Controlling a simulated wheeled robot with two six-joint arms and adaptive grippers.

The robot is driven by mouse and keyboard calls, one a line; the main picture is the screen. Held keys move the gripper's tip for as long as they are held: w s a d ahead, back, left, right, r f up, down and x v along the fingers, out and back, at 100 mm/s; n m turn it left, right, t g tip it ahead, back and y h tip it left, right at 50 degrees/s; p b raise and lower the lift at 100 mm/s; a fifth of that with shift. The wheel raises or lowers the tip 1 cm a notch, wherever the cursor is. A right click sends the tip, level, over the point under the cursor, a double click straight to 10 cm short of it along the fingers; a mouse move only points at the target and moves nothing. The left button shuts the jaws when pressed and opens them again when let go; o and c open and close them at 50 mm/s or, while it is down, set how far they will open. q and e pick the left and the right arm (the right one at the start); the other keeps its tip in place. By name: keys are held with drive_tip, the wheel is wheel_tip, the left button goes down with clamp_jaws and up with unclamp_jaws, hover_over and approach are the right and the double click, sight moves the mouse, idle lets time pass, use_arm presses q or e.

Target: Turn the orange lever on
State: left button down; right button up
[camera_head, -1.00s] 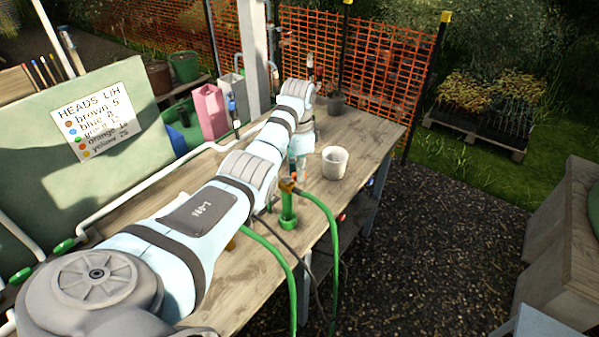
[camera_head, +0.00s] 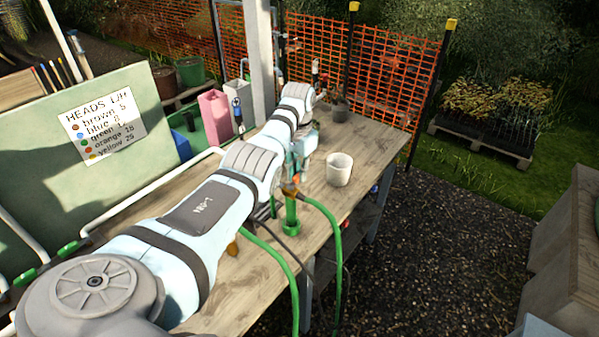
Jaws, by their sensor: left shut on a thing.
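A green standpipe (camera_head: 291,215) stands upright on the wooden bench, with a brass-orange fitting (camera_head: 290,190) at its top and a green hose leading off. A small orange piece, which looks like the orange lever (camera_head: 296,179), shows just above the fitting, mostly covered by my left gripper. My left gripper (camera_head: 293,171) points down over the top of the standpipe and is shut on what looks like the lever. The lever's exact angle is hidden. My right gripper is not in view.
A white cup (camera_head: 340,169) stands right of the standpipe on the bench (camera_head: 372,147). A dark pot (camera_head: 340,111) stands behind it. Green hoses (camera_head: 334,230) hang over the front edge. A sign board (camera_head: 60,190) stands at left.

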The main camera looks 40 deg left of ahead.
sight(298, 175)
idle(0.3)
use_arm(q)
drive_tip(key=c, duration=1.6)
unclamp_jaws()
drive_tip(key=shift+o, duration=0.2)
wheel_tip(298, 175, up, 12)
drive_tip(key=shift+s, duration=0.1)
